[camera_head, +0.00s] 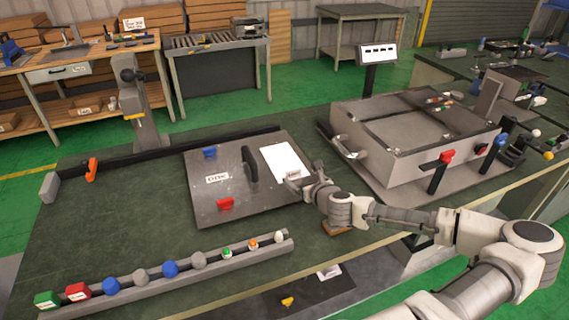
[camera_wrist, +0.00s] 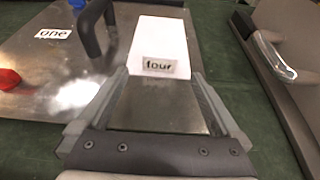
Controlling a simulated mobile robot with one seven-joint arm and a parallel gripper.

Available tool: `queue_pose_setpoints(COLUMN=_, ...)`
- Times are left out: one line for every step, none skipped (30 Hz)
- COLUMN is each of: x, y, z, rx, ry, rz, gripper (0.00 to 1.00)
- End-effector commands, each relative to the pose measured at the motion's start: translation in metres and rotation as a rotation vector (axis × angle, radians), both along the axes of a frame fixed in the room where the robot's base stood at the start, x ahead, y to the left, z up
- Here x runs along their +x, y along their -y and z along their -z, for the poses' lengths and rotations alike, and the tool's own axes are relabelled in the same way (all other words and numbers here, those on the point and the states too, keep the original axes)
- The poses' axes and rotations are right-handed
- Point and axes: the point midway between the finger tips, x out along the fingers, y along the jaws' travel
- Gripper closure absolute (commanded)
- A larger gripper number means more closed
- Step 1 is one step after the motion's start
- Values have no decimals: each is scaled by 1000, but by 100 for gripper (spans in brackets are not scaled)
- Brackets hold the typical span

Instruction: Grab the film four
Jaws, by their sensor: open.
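The film four is a white rectangular sheet (camera_head: 284,160) lying on the right part of the grey metal plate. It also shows in the wrist view (camera_wrist: 160,38), with a "four" label near its near edge. My gripper (camera_head: 299,184) is at the near end of the sheet. In the wrist view my gripper (camera_wrist: 158,82) is open, with its two fingers spread on either side of the sheet's near end and nothing held between them. Whether the fingers touch the sheet or plate cannot be told.
The metal plate (camera_head: 205,192) carries a dark upright handle (camera_head: 249,163), a "one" label, a blue clip (camera_head: 209,152) and a red clip (camera_head: 225,204). A large grey box (camera_head: 395,173) stands to the right. A rail with several coloured knobs (camera_head: 160,283) lies in front.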

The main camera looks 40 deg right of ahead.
Motion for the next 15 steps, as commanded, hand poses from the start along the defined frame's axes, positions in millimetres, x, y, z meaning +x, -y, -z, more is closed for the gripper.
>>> queue_pose_setpoints(x=4, y=0, z=2, rx=0, ry=0, rz=-1, gripper=0)
queue_pose_setpoints(x=6, y=1, z=3, rx=0, ry=0, rz=-1, gripper=0)
queue_pose_setpoints(x=8, y=1, z=3, rx=0, ry=0, rz=-1, gripper=0)
queue_pose_setpoints(x=9, y=2, z=4, rx=0, ry=0, rz=-1, gripper=0)
queue_pose_setpoints(x=10, y=2, z=4, rx=0, ry=0, rz=-1, gripper=0)
queue_pose_setpoints(x=12, y=2, z=5, rx=0, ry=0, rz=-1, gripper=0)
queue_pose_setpoints(x=15, y=3, z=5, rx=0, ry=0, rz=-1, gripper=0)
queue_pose_setpoints(x=18, y=3, z=6, rx=0, ry=0, rz=-1, gripper=0)
queue_pose_setpoints(x=23, y=4, z=8, rx=1, ry=0, rz=-2, gripper=0)
queue_pose_setpoints(x=28, y=5, z=9, rx=1, ry=0, rz=-2, gripper=0)
queue_pose_setpoints(x=32, y=6, z=10, rx=1, ry=0, rz=-2, gripper=0)
queue_pose_setpoints(x=38, y=7, z=12, rx=0, ry=0, rz=-1, gripper=0)
queue_pose_setpoints(x=42, y=8, z=13, rx=0, ry=0, rz=-1, gripper=0)
queue_pose_setpoints(x=45, y=9, z=15, rx=0, ry=0, rz=-1, gripper=0)
queue_pose_setpoints(x=49, y=11, z=17, rx=0, ry=0, rz=0, gripper=0)
